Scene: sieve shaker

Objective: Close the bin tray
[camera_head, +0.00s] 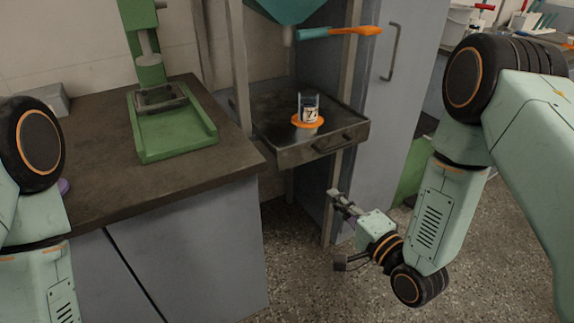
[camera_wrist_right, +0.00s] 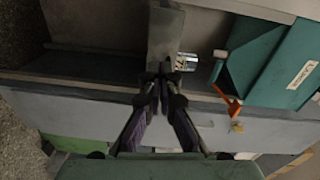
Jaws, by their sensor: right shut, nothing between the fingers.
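The bin tray (camera_head: 272,108) is a dark, shallow metal tray under the teal hopper. It sticks out from its frame and has a bar handle (camera_head: 333,141) on its front face. A small jar labelled 7 (camera_head: 310,113) stands on it with an orange ring around its base. My right gripper (camera_head: 335,195) shows below the tray's front face in the head view, apart from the handle. In the right wrist view its fingertips (camera_wrist_right: 160,75) are together and empty. My left arm shows at the left edge, but its gripper is out of view.
The teal hopper (camera_head: 288,10) with an orange-tipped lever (camera_head: 355,31) hangs above the tray. A green press (camera_head: 172,132) stands on the dark counter (camera_head: 105,185) at the left. A grey cabinet (camera_head: 385,95) stands at the right. Speckled floor (camera_head: 300,260) is open in front.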

